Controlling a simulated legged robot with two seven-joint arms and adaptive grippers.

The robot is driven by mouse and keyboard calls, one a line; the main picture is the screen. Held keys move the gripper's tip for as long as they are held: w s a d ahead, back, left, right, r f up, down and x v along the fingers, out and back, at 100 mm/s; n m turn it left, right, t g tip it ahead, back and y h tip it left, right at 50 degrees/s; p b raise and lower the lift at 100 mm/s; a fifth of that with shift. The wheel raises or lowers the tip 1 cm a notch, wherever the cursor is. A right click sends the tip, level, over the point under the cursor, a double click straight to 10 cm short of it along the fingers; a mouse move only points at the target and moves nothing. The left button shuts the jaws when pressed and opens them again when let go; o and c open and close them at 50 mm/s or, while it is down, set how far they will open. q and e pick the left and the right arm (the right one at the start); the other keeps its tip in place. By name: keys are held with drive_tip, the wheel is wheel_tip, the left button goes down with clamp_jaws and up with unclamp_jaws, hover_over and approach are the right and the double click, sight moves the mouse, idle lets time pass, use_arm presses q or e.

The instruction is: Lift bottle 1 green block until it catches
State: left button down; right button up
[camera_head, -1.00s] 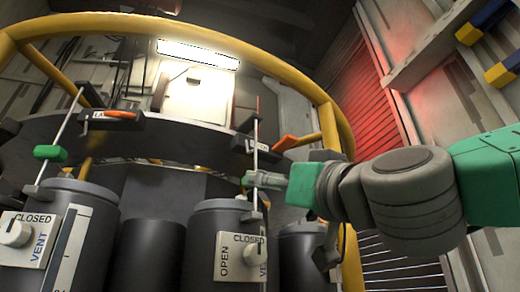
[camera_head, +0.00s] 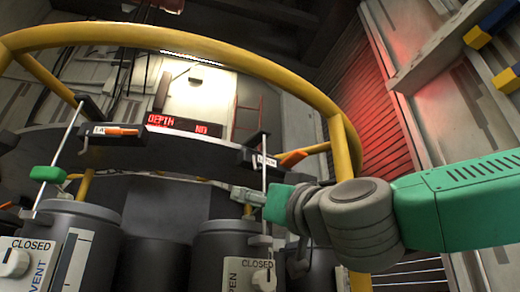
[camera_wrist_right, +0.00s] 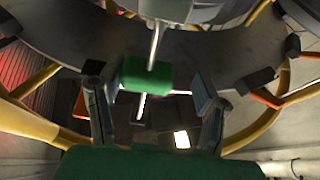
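In the head view a green block (camera_head: 48,174) sits on the thin rod above the left grey bottle (camera_head: 70,222). The right bottle (camera_head: 222,240) has a similar upright rod. My right gripper (camera_head: 247,195) reaches in from the right at that rod; the block there is hidden or cannot be made out. In the right wrist view a green block (camera_wrist_right: 147,75) on a rod lies between the two fingers of my right gripper (camera_wrist_right: 150,85). My left gripper is not in view. No bottle number is readable.
A dark ring with orange-handled catches (camera_head: 122,131) stands above the bottles. A yellow rail (camera_head: 180,36) arches around them. Valve plates reading CLOSED (camera_head: 30,246) are on the bottle fronts. A red display reading DEPTH NO (camera_head: 185,125) is behind.

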sight(264, 155)
drive_tip(key=r+p, duration=0.1)
drive_tip(key=r, duration=0.1)
drive_tip(key=r+p, duration=0.2)
drive_tip(key=d+r+p, duration=0.1)
drive_tip(key=r+p, duration=0.1)
drive_tip(key=shift+s+r, duration=0.1)
drive_tip(key=shift+r, duration=0.25)
drive_tip(key=shift+a+r, duration=0.35)
drive_tip(key=shift+r, duration=0.15)
drive_tip(key=shift+d+r, duration=0.4)
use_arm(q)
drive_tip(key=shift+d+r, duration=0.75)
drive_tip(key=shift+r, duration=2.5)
use_arm(e)
drive_tip(key=shift+d, duration=0.15)
drive_tip(key=shift+a+f, duration=0.4)
drive_tip(key=shift+f, duration=0.05)
drive_tip(key=shift+f+b, duration=1.8)
drive_tip(key=shift+f, duration=0.05)
drive_tip(key=shift+s+f+b, duration=0.1)
drive_tip(key=shift+f+b, duration=1.45)
drive_tip(key=shift+f, duration=0.55)
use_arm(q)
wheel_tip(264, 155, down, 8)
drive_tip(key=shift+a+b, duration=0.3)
use_arm(e)
drive_tip(key=shift+d+f, duration=0.1)
drive_tip(key=shift+d, duration=0.05)
